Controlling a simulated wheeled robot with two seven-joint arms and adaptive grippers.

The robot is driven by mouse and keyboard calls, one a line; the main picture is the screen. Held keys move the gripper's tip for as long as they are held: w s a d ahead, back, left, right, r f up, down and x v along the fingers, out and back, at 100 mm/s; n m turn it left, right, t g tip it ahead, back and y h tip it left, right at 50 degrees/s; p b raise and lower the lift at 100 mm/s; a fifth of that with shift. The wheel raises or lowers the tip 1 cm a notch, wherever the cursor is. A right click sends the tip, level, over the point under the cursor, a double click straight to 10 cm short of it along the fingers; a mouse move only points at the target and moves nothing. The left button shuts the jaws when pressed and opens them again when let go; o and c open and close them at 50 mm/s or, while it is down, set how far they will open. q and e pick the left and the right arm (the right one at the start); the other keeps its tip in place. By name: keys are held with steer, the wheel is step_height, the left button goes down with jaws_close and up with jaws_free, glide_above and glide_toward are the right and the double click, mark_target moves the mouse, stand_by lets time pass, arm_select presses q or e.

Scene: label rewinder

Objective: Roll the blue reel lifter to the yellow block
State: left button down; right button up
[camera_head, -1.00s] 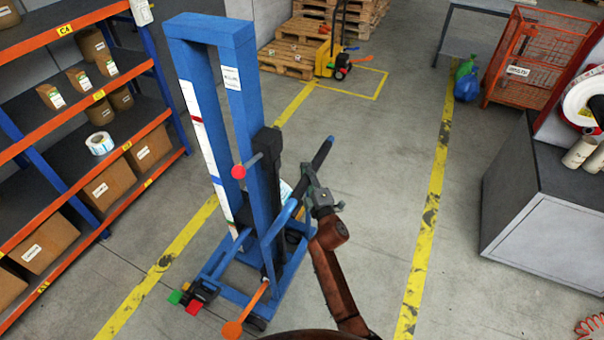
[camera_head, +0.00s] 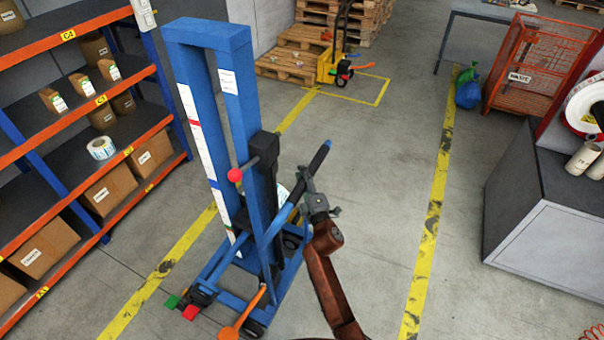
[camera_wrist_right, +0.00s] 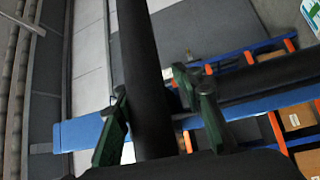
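The blue reel lifter (camera_head: 241,90) stands upright on the floor left of centre in the head view, with a tall double mast and low base legs. Its handle has a black grip with a blue end (camera_head: 320,157). My right gripper (camera_head: 310,193) is at this handle. My left gripper is not in view. I cannot make out a yellow block.
A shelf with boxes (camera_head: 105,187) stands close on the left. Yellow floor lines (camera_head: 430,220) run on both sides. A yellow pallet truck (camera_head: 326,66), pallets and an orange cage (camera_head: 540,62) are at the back. A grey cabinet (camera_head: 545,215) is at right. Floor between lifter and cabinet is clear.

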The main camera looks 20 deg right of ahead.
steer(key=shift+o, duration=0.9)
steer(key=shift+r, duration=0.15)
steer(key=shift+d, duration=0.1)
steer(key=s+f, duration=0.1)
steer(key=s, duration=1.1)
steer(key=shift+f, duration=0.35)
